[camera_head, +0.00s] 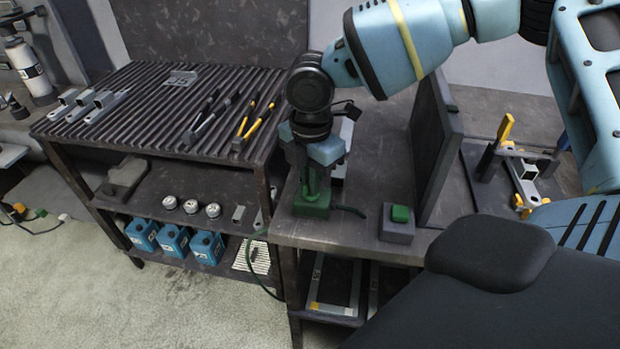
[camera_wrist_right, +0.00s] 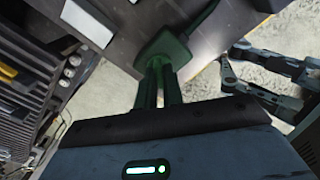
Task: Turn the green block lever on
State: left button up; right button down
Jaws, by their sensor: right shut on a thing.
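The green block (camera_head: 312,205) sits at the left front corner of the grey workbench, with a cable coming from its side. My right gripper (camera_head: 314,180) reaches down onto it from above and is shut on its lever. The fingers hide most of the lever, so I cannot tell its angle. In the right wrist view the green block (camera_wrist_right: 165,44) lies just beyond the two fingertips of my right gripper (camera_wrist_right: 160,80), which point at it close together. My left gripper does not show in the head view.
A grey box with a green button (camera_head: 400,213) stands right of the block. An upright dark panel (camera_head: 436,150) stands behind that box. A ribbed rack (camera_head: 150,105) with brackets and tools is at the left. Dark jointed parts (camera_wrist_right: 265,65) at the wrist view's right are unclear.

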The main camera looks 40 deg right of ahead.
jog(key=m, duration=0.5)
jog(key=shift+m, duration=0.3)
jog(key=m+b, duration=0.1)
jog(key=m, duration=0.4)
jog(key=shift+m, duration=0.3)
jog(key=c, duration=1.5)
grip_release()
jog(key=shift+r, duration=3.95)
